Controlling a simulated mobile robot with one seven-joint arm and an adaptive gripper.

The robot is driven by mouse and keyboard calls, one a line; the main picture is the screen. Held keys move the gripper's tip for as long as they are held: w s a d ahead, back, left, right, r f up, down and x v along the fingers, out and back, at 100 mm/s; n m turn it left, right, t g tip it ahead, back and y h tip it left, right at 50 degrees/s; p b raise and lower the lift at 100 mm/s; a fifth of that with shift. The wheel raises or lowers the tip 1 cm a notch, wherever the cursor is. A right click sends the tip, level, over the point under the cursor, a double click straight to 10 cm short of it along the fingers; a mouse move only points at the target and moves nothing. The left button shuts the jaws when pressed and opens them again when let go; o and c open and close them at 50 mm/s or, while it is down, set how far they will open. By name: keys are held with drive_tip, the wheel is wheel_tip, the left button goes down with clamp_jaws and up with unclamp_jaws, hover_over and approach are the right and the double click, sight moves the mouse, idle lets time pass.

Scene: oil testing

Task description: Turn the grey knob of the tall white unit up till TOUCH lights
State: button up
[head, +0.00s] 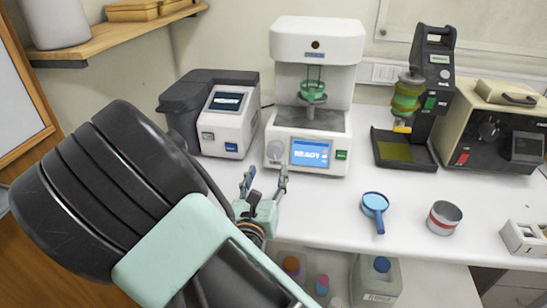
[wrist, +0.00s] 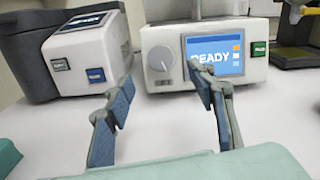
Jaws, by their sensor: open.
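The tall white unit (head: 318,45) stands at the back middle of the bench in the head view. Its blue screen (head: 310,153) reads READY, and a green button (head: 341,155) sits to the right of it. The grey knob (wrist: 160,59) is left of the screen; in the head view the knob (head: 274,151) is just above my gripper's fingertips. My gripper (head: 264,178) is open and empty, in front of the unit and apart from the knob. In the wrist view the knob shows between and beyond the two fingers (wrist: 162,96).
A grey and black device (head: 226,126) with its own READY screen stands left of the unit. Right are a black stand (head: 437,75) and a beige box (head: 497,120).

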sight(274, 153)
drive_tip(key=w, duration=0.3)
drive_tip(key=w+d, duration=0.1)
drive_tip(key=w, duration=0.5)
drive_tip(key=shift+d, duration=0.35)
drive_tip(key=shift+c, duration=0.4)
drive_tip(key=c, duration=1)
drive_tip(key=shift+m, duration=0.3)
drive_tip(key=shift+c, duration=0.4)
